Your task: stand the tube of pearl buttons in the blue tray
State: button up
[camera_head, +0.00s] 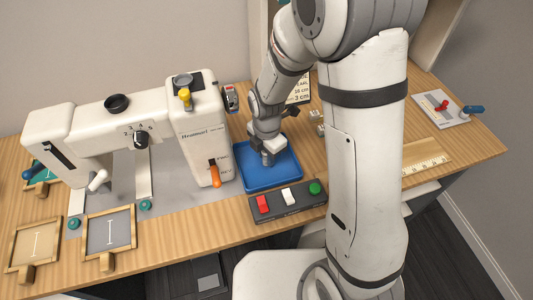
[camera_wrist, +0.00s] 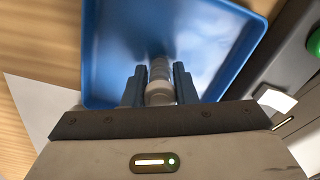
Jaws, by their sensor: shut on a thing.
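The blue tray (camera_head: 287,176) lies on the wooden table, right of the sewing machine, and fills much of the wrist view (camera_wrist: 112,50). My gripper (camera_head: 268,157) is over the tray, pointing down. In the wrist view my gripper (camera_wrist: 158,84) is shut on the tube of pearl buttons (camera_wrist: 160,90), a pale, whitish tube between the two dark fingers. The tube's lower end is within the tray's outline. I cannot tell whether it touches the tray floor.
A control box with a red switch (camera_head: 262,204), a white switch (camera_head: 288,197) and a green button (camera_head: 315,188) stands just in front of the tray. The white sewing machine (camera_head: 195,135) stands close on the left. A wooden ruler (camera_head: 425,163) lies at the right.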

jog(key=shift+f, duration=0.15)
jog(key=o, duration=1)
notch_tip(320, 180, up, 12)
jog(key=shift+r+p, duration=0.2)
jog(key=shift+p, duration=0.15)
jog(key=s+d+r+m+t, duration=0.1)
jog(key=s+d+r+m, duration=0.2)
jog(key=m, duration=0.5)
jog(key=s+d+r+m, duration=0.2)
jog(key=s+d+m, duration=0.3)
jog(key=m, duration=0.4)
jog(key=s+d+r+m+t, duration=0.1)
jog(key=s+d+r+m, duration=0.2)
jog(key=s+d+m, duration=0.2)
jog(key=shift+d+r+m+t, duration=0.15)
jog(key=shift+d+m, duration=0.05)
jog(key=shift+m, duration=0.7)
jog(key=shift+d+r+m+t, duration=0.15)
jog(key=shift+d+m, duration=0.05)
jog(key=shift+m, duration=0.7)
